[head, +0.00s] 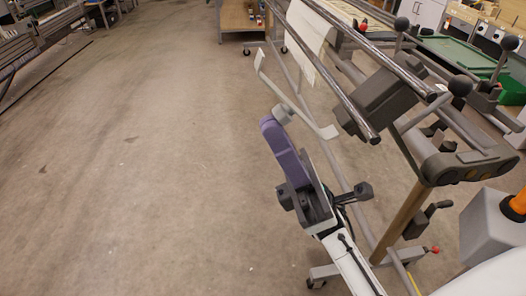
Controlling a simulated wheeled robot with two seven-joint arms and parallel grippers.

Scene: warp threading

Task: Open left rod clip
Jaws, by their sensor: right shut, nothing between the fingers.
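My right gripper (271,128) reaches up from the bottom centre, its purple fingers together and empty. The fingertips are close to a grey knob (283,113) on a bent light bar (263,68) of the loom frame; I cannot tell whether they touch. Metal rods (345,97) run diagonally at upper right, with a dark grey block (383,97) by them. Levers with black ball knobs (460,85) stand on the frame, one of them farther back (402,23). I cannot tell which part is the left rod clip or whether it is open. My left gripper is not in view.
A grey frame end piece (470,168) and wooden post (402,222) stand right of my arm. A pale box with an orange part (516,205) is at the right edge. A green tray (465,60) lies behind. The floor (130,180) on the left is clear.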

